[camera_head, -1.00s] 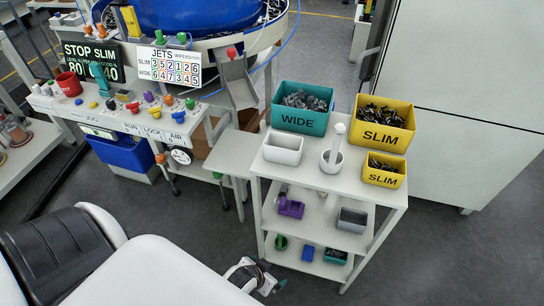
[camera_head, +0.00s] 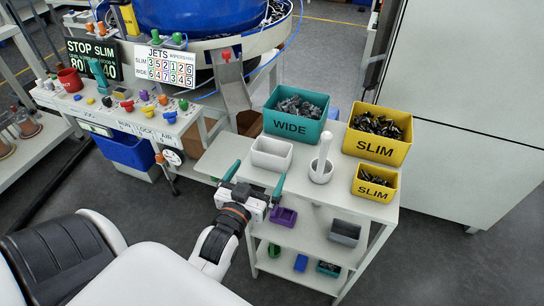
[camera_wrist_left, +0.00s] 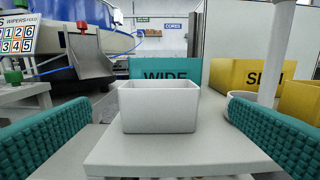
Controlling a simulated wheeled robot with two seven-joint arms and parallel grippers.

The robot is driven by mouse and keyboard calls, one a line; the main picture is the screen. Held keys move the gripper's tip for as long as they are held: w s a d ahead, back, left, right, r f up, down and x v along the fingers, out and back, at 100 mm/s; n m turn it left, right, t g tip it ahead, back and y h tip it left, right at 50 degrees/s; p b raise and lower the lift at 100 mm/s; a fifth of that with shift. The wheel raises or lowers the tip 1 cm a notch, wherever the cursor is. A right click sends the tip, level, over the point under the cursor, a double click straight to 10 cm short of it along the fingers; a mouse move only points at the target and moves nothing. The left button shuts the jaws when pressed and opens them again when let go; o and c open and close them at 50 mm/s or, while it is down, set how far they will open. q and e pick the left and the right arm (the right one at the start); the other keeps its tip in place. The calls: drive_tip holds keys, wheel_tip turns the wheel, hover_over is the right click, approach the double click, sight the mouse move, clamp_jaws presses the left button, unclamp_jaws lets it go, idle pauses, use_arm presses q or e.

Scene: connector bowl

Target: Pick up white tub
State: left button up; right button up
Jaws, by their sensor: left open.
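The white tub (camera_head: 271,155) is an empty rectangular box standing upright on the top shelf of the cart, in front of the teal WIDE bin. It also shows in the left wrist view (camera_wrist_left: 158,108), near the middle. My left gripper (camera_head: 255,176) is open at the near edge of the cart top, just short of the tub and apart from it. In the left wrist view its two teal ribbed fingers (camera_wrist_left: 160,140) stand wide apart, left and right, with the tub farther off between them. My right gripper is not in view.
On the cart top (camera_head: 225,160) stand the teal WIDE bin (camera_head: 291,125), a white mortar and pestle (camera_head: 321,168) right of the tub, and two yellow SLIM bins (camera_head: 376,148). A metal chute (camera_head: 234,90) is behind left. The cart top left of the tub is clear.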

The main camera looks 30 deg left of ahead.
sight(274, 143)
use_arm(q)
drive_tip(key=x, duration=0.4)
drive_tip(key=r+x, duration=0.1)
drive_tip(key=x, duration=0.1)
drive_tip(key=shift+a+p, duration=0.15)
drive_tip(key=shift+p, duration=0.25)
drive_tip(key=shift+f+p+x, duration=0.15)
drive_tip(key=shift+p+x, duration=0.05)
drive_tip(key=shift+x, duration=1.35)
drive_tip(key=shift+f+p+x, duration=0.1)
drive_tip(key=shift+p+x, duration=0.05)
drive_tip(key=shift+x, duration=1.35)
drive_tip(key=c, duration=0.7)
